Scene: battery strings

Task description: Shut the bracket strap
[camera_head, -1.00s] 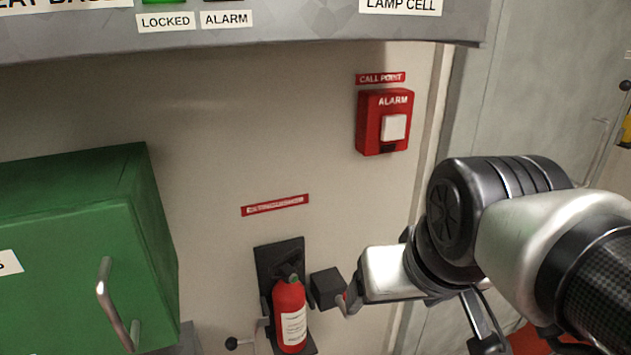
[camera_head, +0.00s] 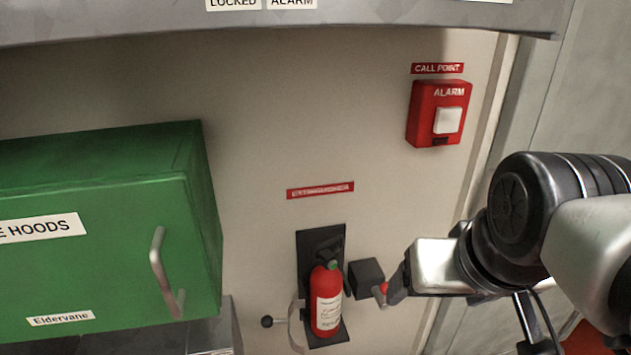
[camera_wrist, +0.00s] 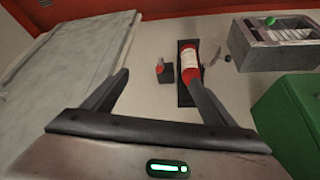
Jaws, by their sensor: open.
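A red extinguisher (camera_head: 327,301) with a white label stands upright against a black bracket plate (camera_head: 334,240) on the wall. A thin pale strap (camera_head: 297,324) sticks out at its left side with a black knob (camera_head: 267,321) at its end; it is swung away from the bottle, not across its front. In the wrist view the strap (camera_wrist: 212,56) shows beside the extinguisher (camera_wrist: 190,62). A black block (camera_head: 367,278) sits right of the bottle, with a small red-tipped part (camera_head: 384,288) by it. My gripper (camera_wrist: 158,82) is open and empty, right of the block in the head view.
A green cabinet (camera_head: 100,230) with a handle juts out at left. A red alarm call point (camera_head: 438,113) is on the wall above right. A grey box (camera_wrist: 275,42) lies beyond the strap in the wrist view.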

